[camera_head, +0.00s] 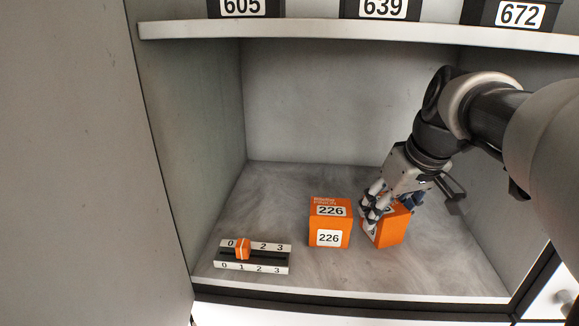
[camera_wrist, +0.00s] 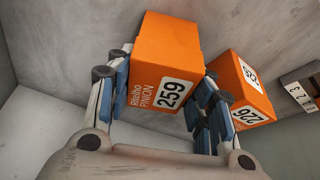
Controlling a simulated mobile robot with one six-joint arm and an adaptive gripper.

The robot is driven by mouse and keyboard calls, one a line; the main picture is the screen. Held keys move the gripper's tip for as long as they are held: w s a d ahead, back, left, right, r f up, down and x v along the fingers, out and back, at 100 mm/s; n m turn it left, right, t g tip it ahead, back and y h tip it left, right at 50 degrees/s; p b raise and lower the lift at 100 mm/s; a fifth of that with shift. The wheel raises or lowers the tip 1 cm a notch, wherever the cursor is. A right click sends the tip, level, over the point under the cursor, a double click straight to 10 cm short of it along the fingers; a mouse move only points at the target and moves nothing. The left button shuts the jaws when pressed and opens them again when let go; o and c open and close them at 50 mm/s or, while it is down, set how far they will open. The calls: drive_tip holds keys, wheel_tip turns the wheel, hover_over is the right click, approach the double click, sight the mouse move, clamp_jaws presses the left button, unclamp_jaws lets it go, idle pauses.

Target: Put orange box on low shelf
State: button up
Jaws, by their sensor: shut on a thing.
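My gripper (camera_head: 372,203) is shut on an orange box (camera_head: 391,228) inside the low shelf compartment. In the wrist view the held box (camera_wrist: 165,62) sits between the blue finger pads, with a label reading 259 and "PINION". In the head view its front is partly covered by my fingers, and it looks slightly tilted and turned. I cannot tell whether it touches the shelf floor. A second orange box labelled 226 (camera_head: 330,223) stands upright just left of it; it also shows in the wrist view (camera_wrist: 240,88). The low shelf (camera_head: 285,190) has a grey, streaked floor.
A slider block (camera_head: 252,262) with an orange knob and digits lies at the front left of the shelf. Dark boxes labelled 605 (camera_head: 243,8), 639 (camera_head: 383,8) and 672 (camera_head: 520,14) stand on the upper shelf (camera_head: 330,31). The floor behind the boxes is clear.

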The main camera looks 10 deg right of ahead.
drive_tip(key=s, duration=0.2)
drive_tip(key=shift+s+d+r, duration=0.2)
drive_tip(key=shift+s+r, duration=0.1)
drive_tip(key=shift+s, duration=0.05)
drive_tip(key=shift+w+f, duration=0.25)
drive_tip(key=shift+w, duration=0.1)
drive_tip(key=o, duration=0.8)
drive_tip(key=shift+w+a+f, duration=0.1)
drive_tip(key=shift+w, duration=0.15)
drive_tip(key=o, duration=0.5)
drive_tip(key=shift+s, duration=0.35)
drive_tip(key=shift+c, duration=0.2)
drive_tip(key=shift+w, duration=0.2)
